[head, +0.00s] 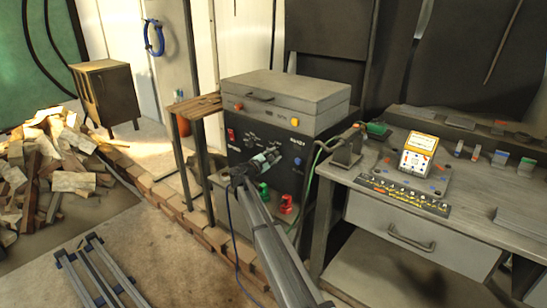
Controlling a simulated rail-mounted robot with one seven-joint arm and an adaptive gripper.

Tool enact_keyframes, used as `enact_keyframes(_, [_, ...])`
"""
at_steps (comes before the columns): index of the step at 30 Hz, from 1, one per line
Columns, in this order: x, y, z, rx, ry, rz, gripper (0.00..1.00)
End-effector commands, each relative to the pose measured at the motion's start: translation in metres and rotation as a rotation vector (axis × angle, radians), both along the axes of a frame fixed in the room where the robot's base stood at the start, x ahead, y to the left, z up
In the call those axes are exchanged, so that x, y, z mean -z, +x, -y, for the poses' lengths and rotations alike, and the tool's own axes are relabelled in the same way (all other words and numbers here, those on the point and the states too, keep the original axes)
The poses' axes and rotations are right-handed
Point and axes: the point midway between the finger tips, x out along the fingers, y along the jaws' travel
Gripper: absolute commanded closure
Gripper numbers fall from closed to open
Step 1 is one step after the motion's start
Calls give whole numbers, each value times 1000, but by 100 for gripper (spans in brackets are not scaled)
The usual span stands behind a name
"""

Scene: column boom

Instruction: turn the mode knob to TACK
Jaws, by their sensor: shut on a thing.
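The welding machine (284,88) is a dark box with a grey top case on it. Its black front panel (240,152) carries white markings, a red switch (231,134) at upper left and a blue knob (297,162) at right. My gripper (272,155) is at the middle of this panel, with its fingers against it. It is shut on a knob there, which I take for the mode knob; the fingers hide the knob and its pointer. The mode labels, TACK among them, are too small to read, so the knob's setting cannot be told.
Green (263,190) and red connectors (287,204) stick out below the panel, close under my arm. A workbench (345,165) with a drawer stands at right, bearing a small white-and-orange box (418,154). Firewood (55,160) is piled at left.

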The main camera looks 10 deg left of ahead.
Motion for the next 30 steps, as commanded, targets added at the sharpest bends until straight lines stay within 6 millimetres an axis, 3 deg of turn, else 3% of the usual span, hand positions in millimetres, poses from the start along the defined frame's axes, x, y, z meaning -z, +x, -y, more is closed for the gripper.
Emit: enact_keyframes(30, [3, 1, 0, -1, 581, 370, 100])
